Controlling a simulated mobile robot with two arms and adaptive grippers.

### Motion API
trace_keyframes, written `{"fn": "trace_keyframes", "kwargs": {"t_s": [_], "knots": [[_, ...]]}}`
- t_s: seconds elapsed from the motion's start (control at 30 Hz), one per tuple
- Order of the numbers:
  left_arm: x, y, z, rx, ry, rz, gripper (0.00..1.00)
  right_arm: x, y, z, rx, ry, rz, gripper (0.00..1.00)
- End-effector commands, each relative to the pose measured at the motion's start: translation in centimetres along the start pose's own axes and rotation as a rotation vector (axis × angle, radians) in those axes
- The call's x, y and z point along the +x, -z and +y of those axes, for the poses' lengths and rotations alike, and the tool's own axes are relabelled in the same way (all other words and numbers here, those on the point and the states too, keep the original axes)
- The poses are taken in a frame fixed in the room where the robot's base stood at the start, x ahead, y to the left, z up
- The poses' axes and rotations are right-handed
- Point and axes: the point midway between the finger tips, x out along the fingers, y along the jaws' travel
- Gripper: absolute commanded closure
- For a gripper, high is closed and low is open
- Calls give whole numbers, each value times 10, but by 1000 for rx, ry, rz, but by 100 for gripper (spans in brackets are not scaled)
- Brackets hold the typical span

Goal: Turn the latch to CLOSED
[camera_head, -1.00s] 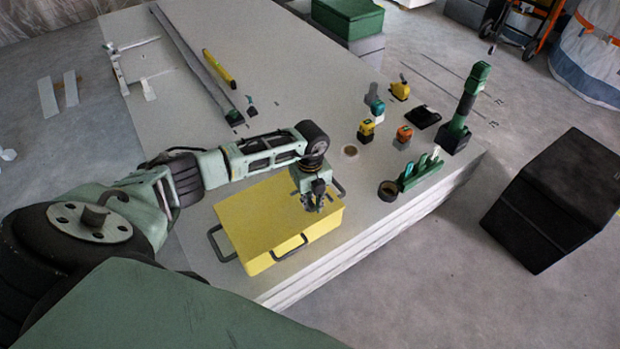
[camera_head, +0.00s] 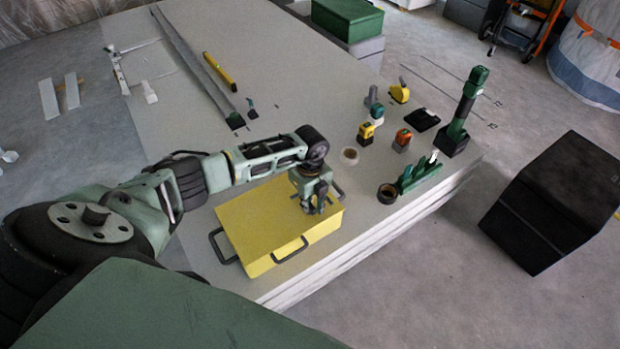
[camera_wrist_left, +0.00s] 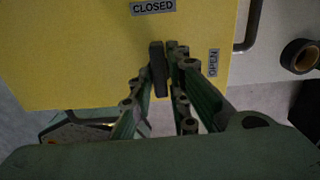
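The yellow case (camera_head: 262,222) lies on the light table with its lid up. In the left wrist view its lid (camera_wrist_left: 70,50) bears a CLOSED label (camera_wrist_left: 153,7) at the top and an OPEN label (camera_wrist_left: 213,62) to the right. The latch (camera_wrist_left: 158,68) is a dark bar that lies lengthwise in that view, its far end towards CLOSED. My left gripper (camera_head: 316,207) is over the case's right part. Its fingers (camera_wrist_left: 159,72) lie on both sides of the bar, close against it. The gripper hides the latch in the head view. My right gripper is not in view.
A black tape roll (camera_head: 387,194), a green rack (camera_head: 418,174) and small coloured tools stand right of the case. A green-and-black upright tool (camera_head: 463,115) stands at the table's right corner. A yellow level (camera_head: 219,72) lies farther back. A black box (camera_head: 555,200) is on the floor.

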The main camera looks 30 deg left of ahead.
Motion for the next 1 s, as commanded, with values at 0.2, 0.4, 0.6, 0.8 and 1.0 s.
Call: {"fn": "trace_keyframes", "kwargs": {"t_s": [0.2, 0.4, 0.6, 0.8, 1.0], "knots": [[0, 0, 0, 1, -1, 0, 69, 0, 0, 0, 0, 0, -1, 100], [0, 0, 0, 2, -1, 0, 69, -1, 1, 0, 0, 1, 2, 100], [-16, 0, -1, 4, 3, 0, 69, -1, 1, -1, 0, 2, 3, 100], [-59, -1, -1, 3, 4, -2, 69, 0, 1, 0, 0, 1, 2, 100], [-97, 0, 0, 2, 2, -1, 69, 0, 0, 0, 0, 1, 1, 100]]}}
